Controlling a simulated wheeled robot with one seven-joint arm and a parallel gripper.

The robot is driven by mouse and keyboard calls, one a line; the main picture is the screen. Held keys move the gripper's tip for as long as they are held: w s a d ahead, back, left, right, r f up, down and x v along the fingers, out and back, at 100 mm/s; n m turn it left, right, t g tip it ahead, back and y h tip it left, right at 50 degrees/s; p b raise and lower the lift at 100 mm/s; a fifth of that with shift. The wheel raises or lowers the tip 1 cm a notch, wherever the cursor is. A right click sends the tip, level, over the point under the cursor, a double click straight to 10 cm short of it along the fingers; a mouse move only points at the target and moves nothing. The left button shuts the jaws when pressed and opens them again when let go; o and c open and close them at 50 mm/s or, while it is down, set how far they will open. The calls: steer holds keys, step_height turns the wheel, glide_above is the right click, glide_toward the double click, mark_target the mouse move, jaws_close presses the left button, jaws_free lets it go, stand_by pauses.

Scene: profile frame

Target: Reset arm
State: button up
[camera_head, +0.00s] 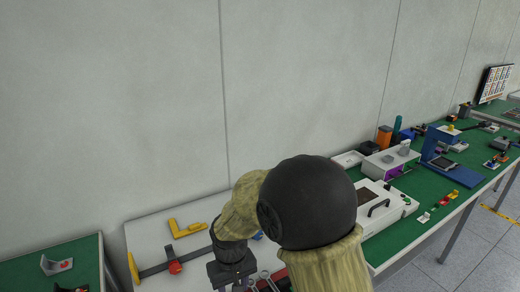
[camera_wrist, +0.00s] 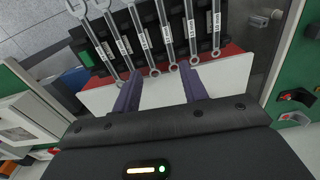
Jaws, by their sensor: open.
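My gripper (camera_wrist: 160,82) is open in the wrist view, its two dark fingers apart with nothing held between them. Just beyond the fingertips is a black rack (camera_wrist: 112,52) holding several silver wrenches (camera_wrist: 168,38) with white labels. The wrench ends hang near the fingertips; I cannot tell whether any touches a finger. In the head view my arm bends down over a white board (camera_head: 150,237), and its wrist end hides much of the board. The fingertips are hidden there.
A yellow square (camera_head: 186,228) and a dark bar with a red slider (camera_head: 174,267) lie on the white board. To the right, a white case (camera_head: 380,213) and a blue stand (camera_head: 452,172) occupy a green bench (camera_head: 400,236). A grey wall (camera_head: 120,110) rises behind.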

steer(key=s+d+r+m+t, duration=0.1)
steer(key=s+d+r+m, duration=0.1)
steer(key=d, duration=1)
steer(key=s+d+r+m+t, duration=0.1)
steer(key=s+d+r+m, duration=0.2)
steer(key=d, duration=0.8)
steer(key=shift+s+d+r+m, duration=0.15)
steer(key=shift+s+d+m, duration=0.25)
steer(key=shift+s, duration=0.65)
